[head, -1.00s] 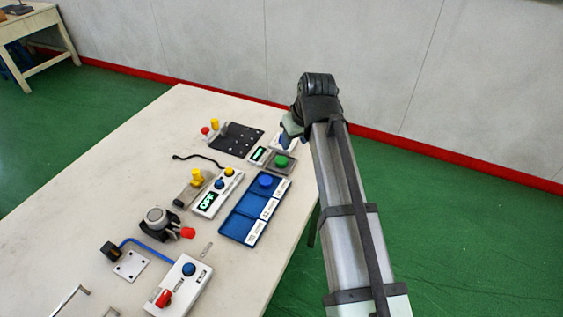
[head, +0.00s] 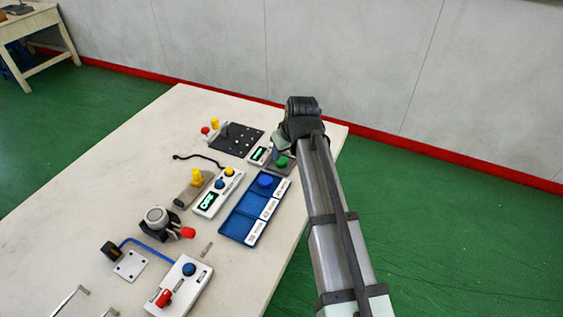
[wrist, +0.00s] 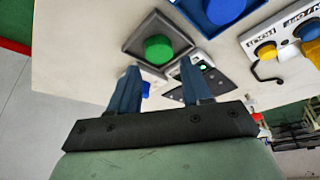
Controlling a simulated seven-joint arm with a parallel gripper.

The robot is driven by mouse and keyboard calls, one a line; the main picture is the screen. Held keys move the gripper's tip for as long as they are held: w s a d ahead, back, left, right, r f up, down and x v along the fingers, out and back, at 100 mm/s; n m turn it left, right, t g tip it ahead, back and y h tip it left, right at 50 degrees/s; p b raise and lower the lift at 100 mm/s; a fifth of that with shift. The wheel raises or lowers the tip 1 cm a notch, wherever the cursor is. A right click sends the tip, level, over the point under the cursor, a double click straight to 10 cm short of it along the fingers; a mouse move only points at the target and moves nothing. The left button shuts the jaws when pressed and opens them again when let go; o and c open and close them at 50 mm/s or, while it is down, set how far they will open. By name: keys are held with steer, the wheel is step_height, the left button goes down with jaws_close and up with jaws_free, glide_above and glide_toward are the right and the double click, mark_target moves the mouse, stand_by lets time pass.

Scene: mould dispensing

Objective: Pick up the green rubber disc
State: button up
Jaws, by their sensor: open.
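The green rubber disc (head: 281,162) lies on a grey square tray (head: 289,170) near the table's far right edge. In the wrist view the green disc (wrist: 158,49) sits inside the grey tray's raised rim (wrist: 131,45), beyond the fingers. My gripper (wrist: 158,85) is open with nothing between its two blue fingers, and the disc is apart from them. In the head view my arm's end is just above and beside the tray and hides part of it. The fingertips are mostly hidden there.
A blue compartment tray (head: 238,222) with a blue disc (head: 265,181) stands close in front of the grey tray. A small display box (head: 258,154) is at its left. A black perforated plate (head: 236,139) and a switch box (head: 217,195) are further left.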

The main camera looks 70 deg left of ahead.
mark_target(282, 160)
steer(key=x, duration=0.4)
steer(key=shift+a+f, duration=0.15)
steer(key=shift+f, duration=0.25)
steer(key=c, duration=0.7)
